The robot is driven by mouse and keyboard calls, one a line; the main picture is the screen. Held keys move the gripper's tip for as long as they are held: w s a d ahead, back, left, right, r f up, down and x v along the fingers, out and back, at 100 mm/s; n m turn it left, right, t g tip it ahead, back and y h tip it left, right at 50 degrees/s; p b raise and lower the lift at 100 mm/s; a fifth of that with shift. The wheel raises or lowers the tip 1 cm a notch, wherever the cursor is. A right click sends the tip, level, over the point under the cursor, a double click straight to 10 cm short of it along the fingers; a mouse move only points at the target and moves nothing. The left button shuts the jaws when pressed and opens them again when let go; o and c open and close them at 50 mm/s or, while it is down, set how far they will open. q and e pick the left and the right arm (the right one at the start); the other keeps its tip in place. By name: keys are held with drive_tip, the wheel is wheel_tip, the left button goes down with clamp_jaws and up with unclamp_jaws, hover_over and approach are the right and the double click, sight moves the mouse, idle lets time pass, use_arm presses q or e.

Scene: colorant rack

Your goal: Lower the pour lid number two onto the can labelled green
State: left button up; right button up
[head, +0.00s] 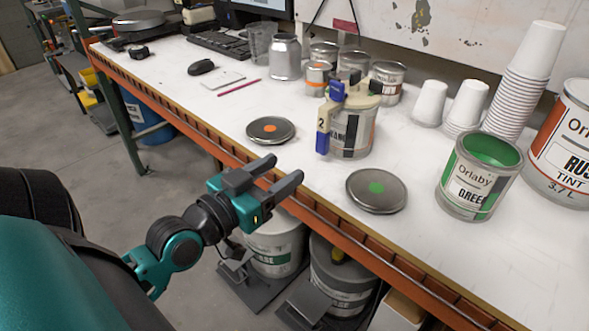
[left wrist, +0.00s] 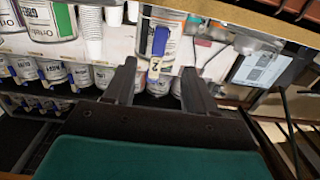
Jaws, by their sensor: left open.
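The pour lid number two (head: 340,112), with a cream tag marked 2 and blue parts, sits on the orange-labelled can (head: 353,138) near the middle of the bench. The lid also shows in the left wrist view (left wrist: 158,42). The open can labelled green (head: 479,176), full of green paint, stands to the right; in the left wrist view a green-labelled can (left wrist: 48,18) is at the upper left. My left gripper (head: 286,169) is open and empty at the bench's front edge, apart from the lid, to its lower left. My right gripper is not in view.
A flat lid with a green dot (head: 376,190) lies between the two cans. A lid with an orange dot (head: 270,130) lies left of the orange can. Stacked white cups (head: 520,85) and a large tint can (head: 562,150) stand at right. Small cans (head: 387,82) stand behind.

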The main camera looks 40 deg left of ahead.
sight(320, 140)
use_arm(q)
drive_tip(key=w, duration=0.8)
drive_tip(key=w+p, duration=0.1)
drive_tip(key=w, duration=0.4)
drive_tip(key=shift+d+r, duration=0.35)
drive_tip(key=shift+r, duration=0.05)
drive_tip(key=shift+c, duration=0.2)
clamp_jaws()
drive_tip(key=c, duration=0.5)
unclamp_jaws()
clamp_jaws()
drive_tip(key=shift+r, duration=0.1)
